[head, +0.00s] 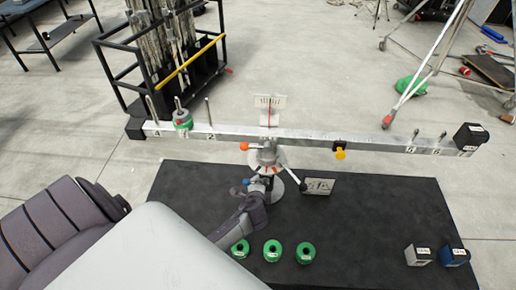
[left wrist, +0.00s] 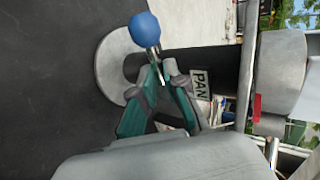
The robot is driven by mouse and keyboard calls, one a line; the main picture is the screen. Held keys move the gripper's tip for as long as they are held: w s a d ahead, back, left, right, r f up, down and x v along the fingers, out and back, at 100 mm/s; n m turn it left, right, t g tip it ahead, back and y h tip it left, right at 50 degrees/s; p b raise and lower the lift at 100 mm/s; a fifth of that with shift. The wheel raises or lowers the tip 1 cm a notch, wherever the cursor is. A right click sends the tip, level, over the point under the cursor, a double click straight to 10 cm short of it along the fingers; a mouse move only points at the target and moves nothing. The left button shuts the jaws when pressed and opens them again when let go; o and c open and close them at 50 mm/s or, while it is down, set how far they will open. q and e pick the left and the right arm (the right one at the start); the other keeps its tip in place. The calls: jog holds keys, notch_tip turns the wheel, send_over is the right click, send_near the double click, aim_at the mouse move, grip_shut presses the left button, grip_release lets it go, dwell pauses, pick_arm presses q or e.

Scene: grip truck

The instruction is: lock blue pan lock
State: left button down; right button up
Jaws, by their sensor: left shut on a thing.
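The blue pan lock is a lever with a round blue knob (head: 246,182) low on the stand of the balance beam. In the left wrist view its blue knob (left wrist: 145,29) stands beyond the fingertips, with a thin metal stem below it. My left gripper (head: 262,187) reaches the stand from the lower left. In the left wrist view its fingers (left wrist: 160,82) are shut on the lever near the stem's lower part. A "PAN" label (left wrist: 199,84) shows right of the fingers. My right gripper is not in view.
The long metal beam (head: 310,137) spans above, with an orange knob (head: 244,146) at its pivot. Green weights (head: 272,250) and two boxes (head: 418,255) rest on the black table (head: 370,215). A label plate (head: 318,186) stands right of the stand.

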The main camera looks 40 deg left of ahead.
pick_arm(q)
jog(key=shift+w+r, duration=0.1)
jog(key=shift+w, duration=0.05)
jog(key=c, duration=1.2)
grip_release()
jog(key=shift+d, duration=0.1)
jog(key=v, duration=1.2)
